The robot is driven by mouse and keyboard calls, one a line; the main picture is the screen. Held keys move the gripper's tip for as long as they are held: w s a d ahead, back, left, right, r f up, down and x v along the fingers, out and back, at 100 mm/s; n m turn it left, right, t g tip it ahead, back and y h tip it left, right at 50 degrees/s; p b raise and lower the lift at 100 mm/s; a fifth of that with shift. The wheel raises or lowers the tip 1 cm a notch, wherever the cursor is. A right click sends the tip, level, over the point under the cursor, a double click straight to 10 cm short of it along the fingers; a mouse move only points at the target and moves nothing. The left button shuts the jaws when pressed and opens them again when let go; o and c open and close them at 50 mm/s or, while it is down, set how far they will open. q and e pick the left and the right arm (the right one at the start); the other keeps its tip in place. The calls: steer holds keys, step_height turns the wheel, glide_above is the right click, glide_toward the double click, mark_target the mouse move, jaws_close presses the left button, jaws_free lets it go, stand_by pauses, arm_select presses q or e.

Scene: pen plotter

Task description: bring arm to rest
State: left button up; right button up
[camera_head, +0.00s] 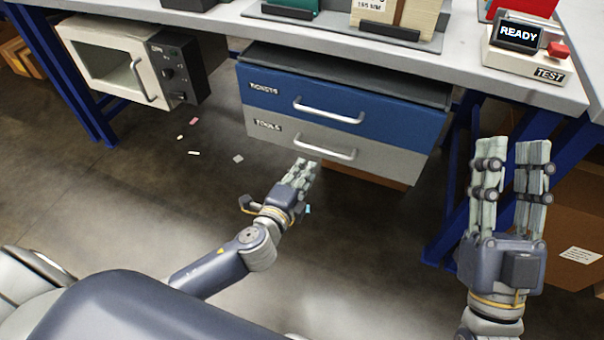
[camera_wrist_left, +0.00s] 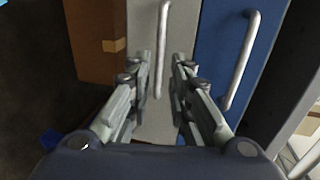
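My left gripper (camera_head: 306,168) is in front of the grey TOOLS drawer (camera_head: 385,163), just below its handle (camera_head: 325,147) in the head view. In the left wrist view its two fingers (camera_wrist_left: 162,58) stand apart with nothing between them. The TOOLS drawer handle (camera_wrist_left: 161,45) shows beyond the fingertips; I cannot tell whether it touches them. My right gripper (camera_head: 512,150) is raised at the right of the head view, fingers upright, apart and empty.
The blue TICKETS drawer (camera_head: 390,122) is above the TOOLS drawer under the workbench (camera_head: 445,58). A white oven-like box (camera_head: 108,45) hangs at left. A tester reading READY (camera_head: 519,36) stands on the bench. A cardboard box (camera_head: 575,225) is at right. Small scraps lie on the floor (camera_head: 130,215).

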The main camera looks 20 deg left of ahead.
arm_select(q)
steer(key=shift+s+r, duration=0.1)
steer(key=shift+s, duration=0.15)
stand_by(0.3)
